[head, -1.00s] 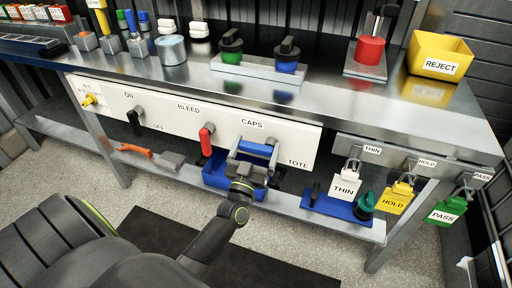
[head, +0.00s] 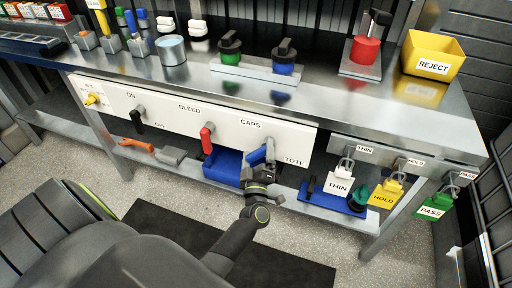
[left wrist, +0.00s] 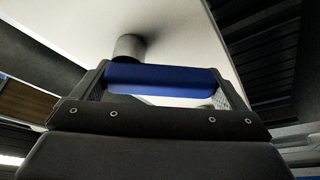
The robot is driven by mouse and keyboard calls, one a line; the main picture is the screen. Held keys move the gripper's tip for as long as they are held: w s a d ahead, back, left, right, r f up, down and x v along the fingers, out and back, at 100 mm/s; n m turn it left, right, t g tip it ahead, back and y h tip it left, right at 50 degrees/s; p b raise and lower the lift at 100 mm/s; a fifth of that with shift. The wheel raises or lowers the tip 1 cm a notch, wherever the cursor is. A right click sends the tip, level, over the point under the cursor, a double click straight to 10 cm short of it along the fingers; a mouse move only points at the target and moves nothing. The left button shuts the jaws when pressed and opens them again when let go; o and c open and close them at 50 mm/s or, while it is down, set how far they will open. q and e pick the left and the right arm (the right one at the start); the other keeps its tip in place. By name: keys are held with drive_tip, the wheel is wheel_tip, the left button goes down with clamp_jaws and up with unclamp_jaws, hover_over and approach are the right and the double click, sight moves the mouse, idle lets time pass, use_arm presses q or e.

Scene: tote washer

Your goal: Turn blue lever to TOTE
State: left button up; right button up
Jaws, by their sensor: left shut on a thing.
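The blue lever (head: 257,156) is on the white panel (head: 225,130), between the CAPS label (head: 250,125) and the TOTE label (head: 294,162). It slants down and to the left from its pivot. My left gripper (head: 261,163) comes from below and is shut on the blue lever. In the left wrist view, the blue lever (left wrist: 165,78) lies across between the two fingers, with its grey pivot post (left wrist: 129,46) behind. The fingers hide part of the lever. My right gripper is not in view.
A red lever (head: 206,140) and a black lever (head: 136,118) hang from the same panel to the left. A blue bin (head: 222,167) sits on the lower shelf behind my gripper. Tags (head: 338,185) hang on the right.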

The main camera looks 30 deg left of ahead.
use_arm(q)
drive_tip(key=n, duration=0.1)
drive_tip(key=n+g+p, duration=0.1)
drive_tip(key=n, duration=0.1)
drive_tip(key=shift+w+d+f+p, duration=0.1)
drive_tip(key=shift+d+f+p, duration=0.05)
drive_tip(key=shift+d+p, duration=0.2)
drive_tip(key=n+g+p, duration=0.1)
drive_tip(key=n, duration=0.2)
drive_tip(key=shift+d+f+n+g+p, duration=0.2)
drive_tip(key=shift+d+n+g+p, duration=0.15)
drive_tip(key=shift+d+n+g, duration=0.05)
drive_tip(key=shift+w+d+f+n+p, duration=0.1)
drive_tip(key=shift+d+n+p, duration=0.15)
drive_tip(key=shift+n+p, duration=0.35)
drive_tip(key=shift+n+g, duration=0.3)
drive_tip(key=shift+n, duration=0.1)
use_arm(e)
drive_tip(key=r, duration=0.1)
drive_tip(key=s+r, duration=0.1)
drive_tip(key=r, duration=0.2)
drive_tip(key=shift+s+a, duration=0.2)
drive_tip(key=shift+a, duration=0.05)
use_arm(q)
drive_tip(key=shift+d+f, duration=0.1)
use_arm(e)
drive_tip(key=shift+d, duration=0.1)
use_arm(q)
drive_tip(key=o, duration=1)
drive_tip(key=shift+o, duration=0.2)
